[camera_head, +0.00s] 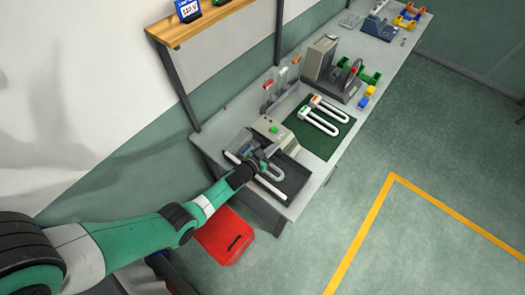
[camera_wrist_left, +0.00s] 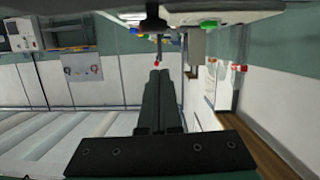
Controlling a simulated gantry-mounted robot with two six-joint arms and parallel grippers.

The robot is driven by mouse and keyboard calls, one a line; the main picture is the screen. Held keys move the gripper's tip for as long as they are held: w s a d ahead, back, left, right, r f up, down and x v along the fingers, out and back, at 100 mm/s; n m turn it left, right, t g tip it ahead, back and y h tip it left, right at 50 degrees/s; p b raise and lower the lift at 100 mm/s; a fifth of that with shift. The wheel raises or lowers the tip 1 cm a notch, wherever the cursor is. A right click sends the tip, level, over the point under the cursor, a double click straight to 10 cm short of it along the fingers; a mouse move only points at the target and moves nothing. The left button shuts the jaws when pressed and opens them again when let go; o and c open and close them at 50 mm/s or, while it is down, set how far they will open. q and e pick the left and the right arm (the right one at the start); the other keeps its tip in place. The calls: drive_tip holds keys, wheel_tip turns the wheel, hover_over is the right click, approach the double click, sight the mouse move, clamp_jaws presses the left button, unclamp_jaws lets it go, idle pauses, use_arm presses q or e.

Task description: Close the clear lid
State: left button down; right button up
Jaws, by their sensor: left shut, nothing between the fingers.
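My left gripper (camera_head: 270,153) is at the near end of the workbench, over a dark tray area beside a grey machine box (camera_head: 266,126) with a green button. Its two black fingers (camera_wrist_left: 160,85) are together and empty in the left wrist view. The green button also shows at the top of that view (camera_wrist_left: 208,25), beside a pale machine surface. The clear lid is hard to make out; I cannot tell its angle or whether the fingers touch it. My right gripper is not in view.
A green mat (camera_head: 325,145) with two white U-shaped tubes (camera_head: 318,119) lies farther along the bench (camera_head: 210,140). Beyond it stand a grey machine (camera_head: 319,57) and small coloured bins. A red box (camera_head: 224,236) is below the bench's near end. The floor at right is clear.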

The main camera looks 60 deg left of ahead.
use_arm(q)
drive_tip(key=s+d+r+p, duration=0.1)
drive_tip(key=s+r+p, duration=0.6)
drive_tip(key=p, duration=0.1)
drive_tip(key=shift+d+r, duration=0.25)
drive_tip(key=shift+r, duration=0.15)
